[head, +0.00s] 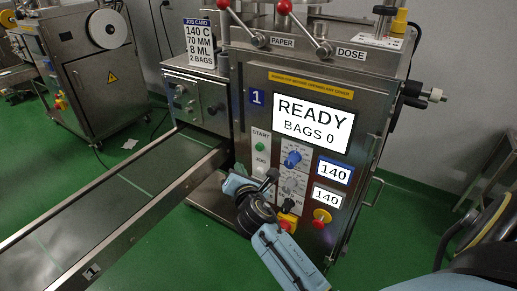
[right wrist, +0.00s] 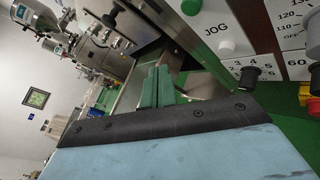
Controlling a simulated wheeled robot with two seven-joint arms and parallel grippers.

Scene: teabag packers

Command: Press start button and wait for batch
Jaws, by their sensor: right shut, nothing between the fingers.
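The machine's screen (head: 312,122) reads READY, BAGS 0. The green start button (head: 260,147) sits under the START label on the white panel strip. A green button (right wrist: 191,7) also shows at the top of the right wrist view, above the JOG label. My right gripper (head: 240,170) is just left of and below the start button, in front of the machine, apart from the button. In the right wrist view its fingers (right wrist: 155,86) are together and empty. My left gripper is not in view.
A job card (head: 199,45) reads 140 C, 70 MM, 8 ML, 2 BAGS. Two displays (head: 334,172) read 140. The JOG button (right wrist: 226,47), blue dial (head: 292,159) and red emergency knob (head: 321,217) are close by. An empty conveyor (head: 130,195) runs out left.

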